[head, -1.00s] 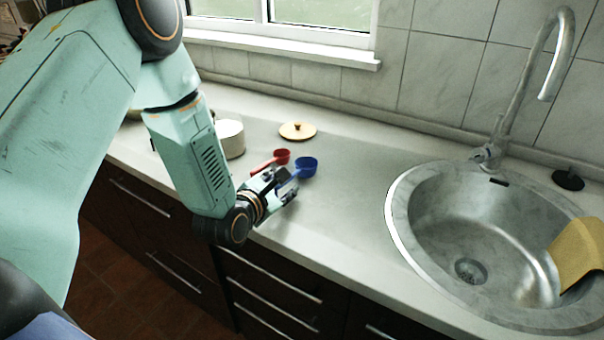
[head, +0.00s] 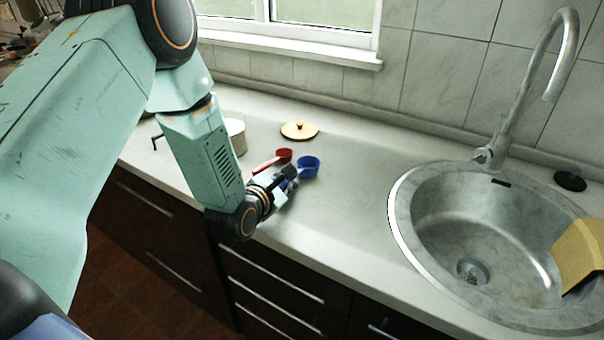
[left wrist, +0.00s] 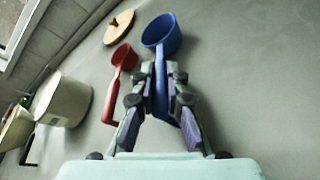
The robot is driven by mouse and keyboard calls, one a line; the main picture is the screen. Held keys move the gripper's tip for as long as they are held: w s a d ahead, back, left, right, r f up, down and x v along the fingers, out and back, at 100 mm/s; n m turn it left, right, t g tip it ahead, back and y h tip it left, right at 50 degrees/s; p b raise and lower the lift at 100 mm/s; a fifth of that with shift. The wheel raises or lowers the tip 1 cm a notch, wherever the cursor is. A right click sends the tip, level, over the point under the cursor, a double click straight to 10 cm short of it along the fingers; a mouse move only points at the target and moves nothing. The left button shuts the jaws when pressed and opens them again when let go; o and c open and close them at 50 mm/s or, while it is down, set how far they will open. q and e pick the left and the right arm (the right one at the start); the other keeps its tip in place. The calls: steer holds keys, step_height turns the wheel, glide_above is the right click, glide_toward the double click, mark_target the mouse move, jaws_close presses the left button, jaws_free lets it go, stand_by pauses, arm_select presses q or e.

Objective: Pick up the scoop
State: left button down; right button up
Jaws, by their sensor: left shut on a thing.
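A blue scoop (head: 309,167) is at the counter, with its round cup up and away from my gripper. In the left wrist view the blue scoop (left wrist: 163,33) has its handle running down between my fingers. My left gripper (head: 288,176) is shut on that handle; it also shows in the left wrist view (left wrist: 160,80). A red scoop (head: 282,154) lies just left of the blue one and apart from my fingers; it also shows in the left wrist view (left wrist: 123,58). I cannot tell whether the blue scoop touches the counter. My right gripper is not in view.
A wooden lid (head: 299,130) lies behind the scoops. A white pot (head: 236,133) stands partly behind my left arm; it also shows in the left wrist view (left wrist: 63,100). A steel sink (head: 428,225) with a tap (head: 515,110) is at the right. The counter between scoops and sink is clear.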

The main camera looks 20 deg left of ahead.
arm_select(q)
steer(key=shift+d, duration=0.1)
steer(key=shift+w+r, duration=0.1)
steer(key=shift+r, duration=0.1)
step_height(320, 180, up, 10)
steer(key=shift+f+p, duration=0.2)
steer(key=shift+p, duration=0.6)
